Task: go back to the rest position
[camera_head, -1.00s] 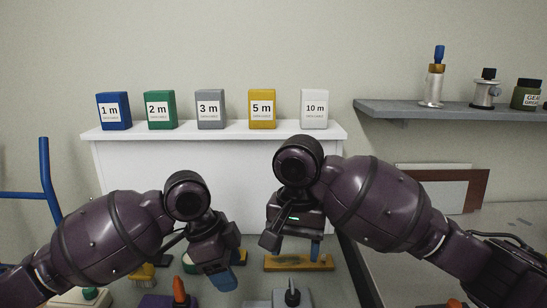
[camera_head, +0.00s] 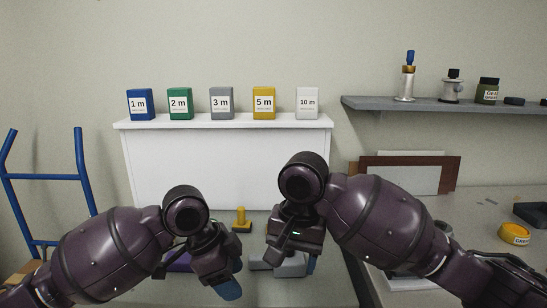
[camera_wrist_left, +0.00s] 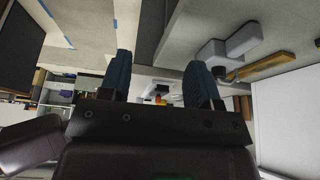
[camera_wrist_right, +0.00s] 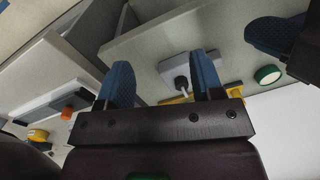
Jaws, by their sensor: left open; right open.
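My left gripper (camera_head: 220,278) hangs at the lower middle of the head view, blue fingertips pointing down. In the left wrist view its two blue fingers (camera_wrist_left: 160,85) stand apart with nothing between them. My right gripper (camera_head: 295,258) is to the right of it, also pointing down. In the right wrist view its blue fingers (camera_wrist_right: 163,80) are apart and hold nothing; a grey block with a black knob (camera_wrist_right: 182,82) shows beyond them. Both forearms are bent inward, and the grippers hide part of the surface below.
A white stand (camera_head: 225,165) carries blue, green, grey, yellow and white boxes. A grey wall shelf (camera_head: 440,108) holds bottles and jars. A blue tubular frame (camera_head: 45,177) stands left. A yellow piece (camera_head: 241,220) and a yellow tin (camera_head: 514,233) lie on surfaces below.

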